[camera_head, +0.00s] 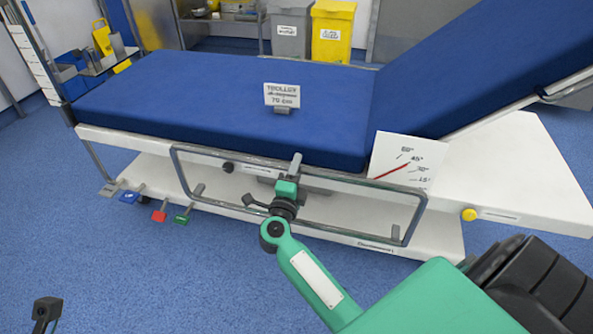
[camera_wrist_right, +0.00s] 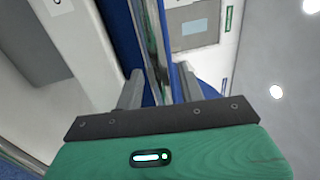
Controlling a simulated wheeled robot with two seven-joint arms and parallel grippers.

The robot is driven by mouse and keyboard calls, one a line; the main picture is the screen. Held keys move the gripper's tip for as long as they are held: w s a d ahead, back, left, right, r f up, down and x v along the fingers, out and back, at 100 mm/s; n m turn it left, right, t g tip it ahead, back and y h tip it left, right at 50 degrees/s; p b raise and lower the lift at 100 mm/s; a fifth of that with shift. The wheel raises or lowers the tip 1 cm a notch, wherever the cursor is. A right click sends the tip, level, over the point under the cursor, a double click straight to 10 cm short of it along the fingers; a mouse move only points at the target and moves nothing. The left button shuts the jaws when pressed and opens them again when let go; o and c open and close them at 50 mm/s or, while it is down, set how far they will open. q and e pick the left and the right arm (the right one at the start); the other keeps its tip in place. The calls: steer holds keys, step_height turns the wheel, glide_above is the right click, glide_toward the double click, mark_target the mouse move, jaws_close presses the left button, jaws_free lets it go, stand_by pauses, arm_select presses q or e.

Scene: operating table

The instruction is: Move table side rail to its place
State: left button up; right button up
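The table side rail (camera_head: 345,181) is a long metal frame along the near side of the operating table (camera_head: 215,95). It hangs low, with its top bar below the blue mattress and its lower part in front of the white base. My right gripper (camera_head: 293,168) is at the middle of the top bar. In the right wrist view the fingers (camera_wrist_right: 160,90) stand apart, with the metal bar (camera_wrist_right: 152,45) between them and a gap beside it. A small dark part (camera_head: 46,311) at the lower left may be my left gripper; its fingers cannot be made out.
A temperature-style sign (camera_head: 282,96) stands on the mattress. An angle card (camera_head: 408,160) is by the raised backrest. Coloured pedals (camera_head: 160,215) stick out at the left of the base. A yellow knob (camera_head: 469,214) is at the right. Grey and yellow bins (camera_head: 332,32) stand behind. The near floor is clear.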

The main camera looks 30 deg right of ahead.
jaws_close()
steer(key=shift+r, duration=0.15)
